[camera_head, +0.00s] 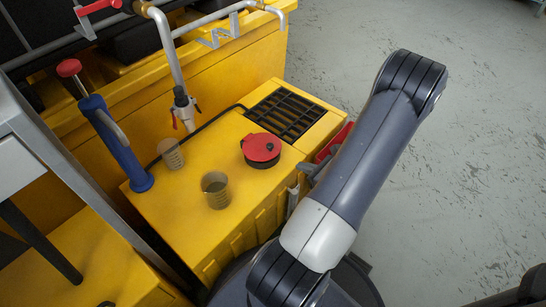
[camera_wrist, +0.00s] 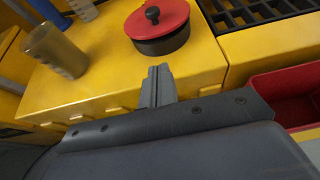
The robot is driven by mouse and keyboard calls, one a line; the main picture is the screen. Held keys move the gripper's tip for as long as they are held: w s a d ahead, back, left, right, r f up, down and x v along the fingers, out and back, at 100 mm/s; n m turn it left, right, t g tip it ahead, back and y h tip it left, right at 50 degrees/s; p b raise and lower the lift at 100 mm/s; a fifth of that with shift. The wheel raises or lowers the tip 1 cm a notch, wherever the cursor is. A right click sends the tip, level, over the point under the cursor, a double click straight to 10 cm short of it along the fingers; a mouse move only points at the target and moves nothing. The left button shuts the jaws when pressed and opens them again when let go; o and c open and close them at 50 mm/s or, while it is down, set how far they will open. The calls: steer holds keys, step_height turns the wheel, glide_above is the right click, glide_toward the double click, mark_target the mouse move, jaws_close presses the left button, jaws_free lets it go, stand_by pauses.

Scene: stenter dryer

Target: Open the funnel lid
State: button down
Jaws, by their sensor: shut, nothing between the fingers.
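The funnel is a dark round body with a red lid (camera_head: 262,148) on top of the yellow machine. My gripper (camera_wrist: 159,72) is shut and empty. In the wrist view its fingertips show just below the funnel, at the front edge of the yellow top, apparently apart from the lid. In the head view my arm hides most of my gripper.
Two measuring cups (camera_head: 215,190) (camera_head: 171,153) stand left of the funnel. A black grate (camera_head: 284,114) lies behind it to the right. A red bin (camera_wrist: 287,97) hangs at the machine's side. A blue pump with a handle (camera_head: 121,150) and a pipe with a valve (camera_head: 184,106) stand farther left.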

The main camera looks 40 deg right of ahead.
mark_target(275, 158)
steer(key=b+x, duration=0.3)
steer(key=x, duration=0.7)
steer(key=shift+r, duration=0.1)
